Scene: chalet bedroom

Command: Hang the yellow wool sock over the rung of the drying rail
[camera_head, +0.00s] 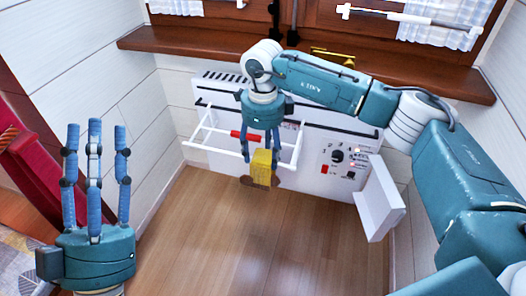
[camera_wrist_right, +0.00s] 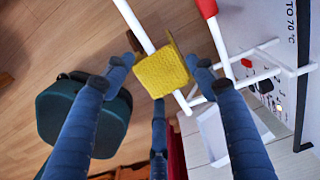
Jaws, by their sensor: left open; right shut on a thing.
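The yellow wool sock (camera_head: 261,160) is between the fingers of my right gripper (camera_head: 263,152), at the front rung of the white drying rail (camera_head: 214,149). In the right wrist view the sock (camera_wrist_right: 162,72) covers part of a white rung (camera_wrist_right: 134,22), with a folded flap at its right side. I cannot tell whether it hangs down on both sides of the rung. My right gripper (camera_wrist_right: 160,85) is shut on the sock. My left gripper (camera_head: 95,165) is open and empty, fingers up, at the left, far from the rail.
The rail is fixed to a white heater (camera_head: 318,150) under the wooden window sill (camera_head: 200,46). A red sleeve (camera_head: 245,136) sits on a rear rung. Brown shapes (camera_head: 247,183) show below the sock. A white panel (camera_head: 380,200) juts out at right. The wooden floor (camera_head: 220,245) in front is clear.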

